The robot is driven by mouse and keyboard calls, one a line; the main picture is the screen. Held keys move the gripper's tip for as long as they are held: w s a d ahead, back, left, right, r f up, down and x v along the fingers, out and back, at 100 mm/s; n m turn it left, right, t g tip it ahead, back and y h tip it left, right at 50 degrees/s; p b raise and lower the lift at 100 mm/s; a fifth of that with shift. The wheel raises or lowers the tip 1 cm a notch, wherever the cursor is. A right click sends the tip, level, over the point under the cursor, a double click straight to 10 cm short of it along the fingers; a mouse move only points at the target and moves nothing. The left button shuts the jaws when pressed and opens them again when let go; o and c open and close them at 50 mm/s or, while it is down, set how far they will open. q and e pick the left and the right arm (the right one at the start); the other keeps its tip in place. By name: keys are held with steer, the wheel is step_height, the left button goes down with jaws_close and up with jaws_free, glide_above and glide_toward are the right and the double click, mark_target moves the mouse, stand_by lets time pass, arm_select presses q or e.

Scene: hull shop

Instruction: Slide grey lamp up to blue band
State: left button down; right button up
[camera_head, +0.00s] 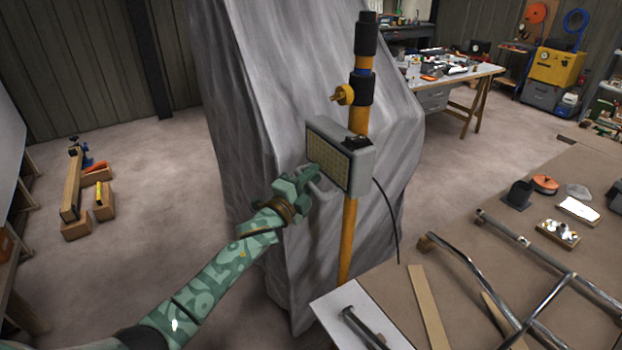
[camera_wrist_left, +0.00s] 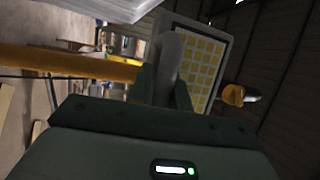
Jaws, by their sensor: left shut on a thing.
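The grey lamp (camera_head: 340,157), a box with a yellow grid face, sits on the upright orange pole (camera_head: 348,235). The narrow blue band (camera_head: 364,72) shows higher on the pole, beside black collars and well above the lamp. A yellow knob (camera_head: 344,95) sticks out just below the band. My left gripper (camera_head: 310,178) is at the lamp's lower left side. In the left wrist view its fingers (camera_wrist_left: 166,88) are shut on a rounded grey part of the lamp, in front of the grid face (camera_wrist_left: 205,62). My right gripper is not in view.
A grey draped sheet (camera_head: 260,120) stands right behind the pole. A dark cable (camera_head: 393,215) hangs from the lamp. A workbench (camera_head: 480,290) with metal tubes and small parts is at the lower right. The floor at left is mostly open.

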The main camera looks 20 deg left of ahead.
arm_select(q)
steer(key=c, duration=1.5)
jaws_free()
steer(key=shift+r, duration=0.2)
steer(key=shift+o, duration=0.7)
steer(key=shift+f, duration=0.1)
steer(key=v, duration=1.6)
steer(key=shift+s, duration=0.2)
steer(key=shift+a, duration=0.1)
